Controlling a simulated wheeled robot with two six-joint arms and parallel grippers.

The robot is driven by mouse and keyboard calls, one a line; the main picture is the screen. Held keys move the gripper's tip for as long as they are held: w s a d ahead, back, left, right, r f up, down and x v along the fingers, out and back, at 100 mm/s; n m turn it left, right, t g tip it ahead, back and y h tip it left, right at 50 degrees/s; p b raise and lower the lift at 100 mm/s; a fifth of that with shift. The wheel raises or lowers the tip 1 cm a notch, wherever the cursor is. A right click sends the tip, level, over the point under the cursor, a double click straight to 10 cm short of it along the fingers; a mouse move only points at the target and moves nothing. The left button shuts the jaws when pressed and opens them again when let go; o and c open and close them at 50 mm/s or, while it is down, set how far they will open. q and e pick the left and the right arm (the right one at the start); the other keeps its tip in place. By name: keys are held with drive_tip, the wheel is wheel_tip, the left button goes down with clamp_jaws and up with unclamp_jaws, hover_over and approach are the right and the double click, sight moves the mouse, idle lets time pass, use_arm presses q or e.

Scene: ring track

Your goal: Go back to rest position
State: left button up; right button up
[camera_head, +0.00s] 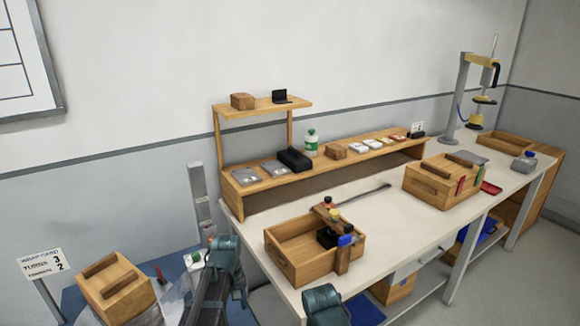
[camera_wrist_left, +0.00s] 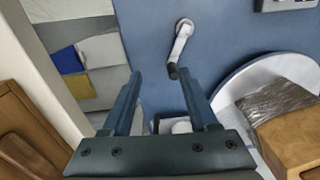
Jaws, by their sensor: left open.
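My left gripper (camera_head: 222,250) is at the bottom of the head view, over the near side of a blue machine (camera_head: 170,270). In the left wrist view my left gripper (camera_wrist_left: 161,80) has its two fingers wide apart, with nothing between them. A silver crank handle (camera_wrist_left: 182,38) on the blue surface shows beyond the fingertips, apart from them. A wooden box (camera_head: 115,288) stands on the machine's round plate at lower left; in the left wrist view it has clear film (camera_wrist_left: 275,100) beside it. A teal part of my body shows at the bottom centre; no right gripper fingers show.
A sign (camera_head: 40,263) stands at lower left. The bench's middle is mostly clear.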

use_arm(q)
drive_tip(key=s+d+r+m+y+p, duration=0.1)
drive_tip(key=s+d+r+m+p, duration=0.2)
drive_tip(key=s+d+m, duration=0.7)
drive_tip(key=s+d+r, duration=0.1)
drive_tip(key=s+d, duration=0.2)
drive_tip(key=s, duration=0.2)
drive_tip(key=shift+d+r, duration=0.15)
drive_tip(key=shift+d, duration=0.25)
use_arm(e)
wheel_tip(320, 180, up, 4)
drive_tip(key=shift+r, duration=0.1)
use_arm(q)
drive_tip(key=shift+s, duration=0.1)
